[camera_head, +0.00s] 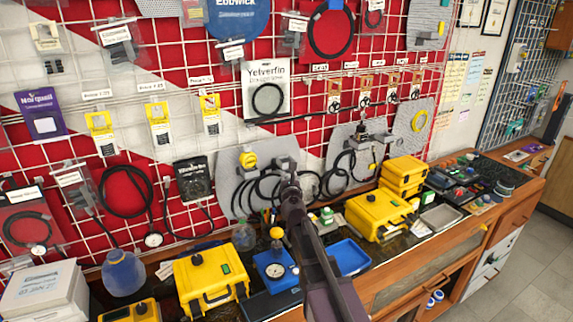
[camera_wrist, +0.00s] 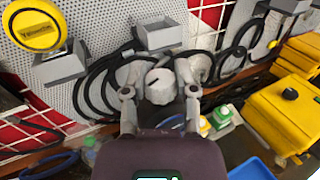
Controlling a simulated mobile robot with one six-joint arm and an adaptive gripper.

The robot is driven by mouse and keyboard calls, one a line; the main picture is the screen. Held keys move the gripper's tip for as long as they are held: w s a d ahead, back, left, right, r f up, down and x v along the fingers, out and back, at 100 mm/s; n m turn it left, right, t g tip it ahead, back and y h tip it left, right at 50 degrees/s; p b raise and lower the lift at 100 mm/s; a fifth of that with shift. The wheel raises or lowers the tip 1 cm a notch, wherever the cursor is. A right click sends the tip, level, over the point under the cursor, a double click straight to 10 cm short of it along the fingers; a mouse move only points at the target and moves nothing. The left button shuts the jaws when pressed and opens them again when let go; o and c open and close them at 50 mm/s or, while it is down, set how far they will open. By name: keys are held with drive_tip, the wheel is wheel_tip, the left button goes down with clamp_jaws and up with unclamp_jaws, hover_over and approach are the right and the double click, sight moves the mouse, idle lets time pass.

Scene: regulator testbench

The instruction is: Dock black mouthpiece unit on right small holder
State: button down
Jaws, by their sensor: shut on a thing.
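My gripper (camera_wrist: 160,72) is shut on a round, grey-faced piece (camera_wrist: 158,90), seemingly the mouthpiece unit, whose black parts are mostly hidden. In the head view my gripper (camera_head: 291,186) is in front of the grey perforated panel, and the held piece is hidden there. A small grey holder (camera_wrist: 158,33) stands on the panel just above and beyond the held piece, apart from it as far as I can tell. Another small grey holder (camera_wrist: 62,66) is to the left, below a yellow round unit (camera_wrist: 36,28); this yellow unit also shows in the head view (camera_head: 248,160).
Black hoses (camera_wrist: 100,85) hang in loops on the panel around the gripper. Yellow cases (camera_head: 212,278) (camera_head: 380,213), a blue gauge block (camera_head: 275,270) and a blue tray (camera_head: 349,257) crowd the bench below. Another panel with hoses (camera_head: 355,150) is to the right.

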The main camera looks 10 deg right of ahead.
drive_tip(key=d+r+p, duration=0.8)
drive_tip(key=r+p, duration=0.5)
drive_tip(key=shift+s+d+r, duration=0.2)
drive_tip(key=shift+s+d, duration=0.15)
drive_tip(key=shift+d, duration=0.05)
drive_tip(key=shift+w, duration=0.1)
drive_tip(key=w+a, duration=0.4)
drive_tip(key=w, duration=0.3)
drive_tip(key=w+a+f+b, duration=0.1)
drive_tip(key=w+a, duration=0.2)
drive_tip(key=w, duration=0.4)
drive_tip(key=shift+a+f, duration=0.25)
drive_tip(key=shift+a, duration=0.15)
drive_tip(key=shift+s+b, duration=0.1)
drive_tip(key=shift+b, duration=0.2)
drive_tip(key=shift+f+b, duration=1.75)
drive_tip(key=shift+f, duration=0.05)
drive_tip(key=shift+f, duration=0.1)
drive_tip(key=shift+c, duration=2)
unclamp_jaws()
